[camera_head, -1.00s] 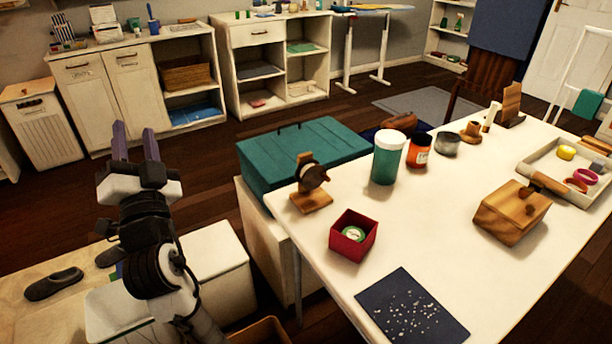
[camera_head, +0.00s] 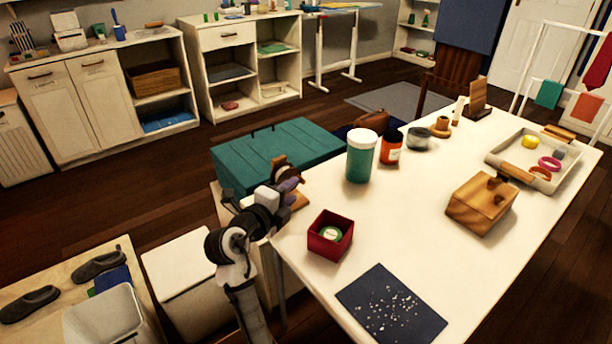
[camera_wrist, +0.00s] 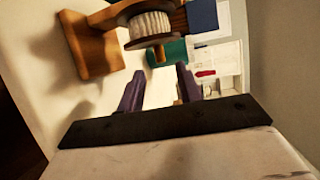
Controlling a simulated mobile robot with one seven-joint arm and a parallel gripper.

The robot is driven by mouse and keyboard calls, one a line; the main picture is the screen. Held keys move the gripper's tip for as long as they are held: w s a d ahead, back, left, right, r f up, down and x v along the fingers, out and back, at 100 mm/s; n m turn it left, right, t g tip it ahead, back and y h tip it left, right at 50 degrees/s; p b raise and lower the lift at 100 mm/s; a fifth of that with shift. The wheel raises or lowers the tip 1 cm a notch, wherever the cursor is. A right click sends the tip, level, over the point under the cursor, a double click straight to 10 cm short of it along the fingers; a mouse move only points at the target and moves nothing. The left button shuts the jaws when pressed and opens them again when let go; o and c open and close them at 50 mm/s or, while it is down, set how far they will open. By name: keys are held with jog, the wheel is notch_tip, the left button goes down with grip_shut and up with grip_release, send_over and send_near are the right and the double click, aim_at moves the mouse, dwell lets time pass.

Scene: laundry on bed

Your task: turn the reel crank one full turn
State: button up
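The wooden reel (camera_head: 290,168) stands at the table's near left corner, partly hidden behind my gripper in the head view. In the wrist view, its spool (camera_wrist: 150,26) is wound with pale line and sits beside the upright wooden base (camera_wrist: 93,45). A short wooden peg, seemingly the crank handle (camera_wrist: 160,54), sticks out below the spool in that view. My gripper (camera_wrist: 158,88) is open, with its two purple fingers apart and nothing between them. The peg appears just beyond the fingertips, roughly in line with the gap; contact is not visible. In the head view, my gripper (camera_head: 288,186) is beside the reel.
A red box (camera_head: 330,240) stands just right of my gripper. A teal-and-white jar (camera_head: 361,157) and an orange jar (camera_head: 391,148) stand farther back. A teal chest (camera_head: 270,150) is behind the reel.

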jog(key=p+x, duration=0.1)
jog(key=x, duration=0.7)
jog(key=shift+w, duration=0.1)
grip_shut()
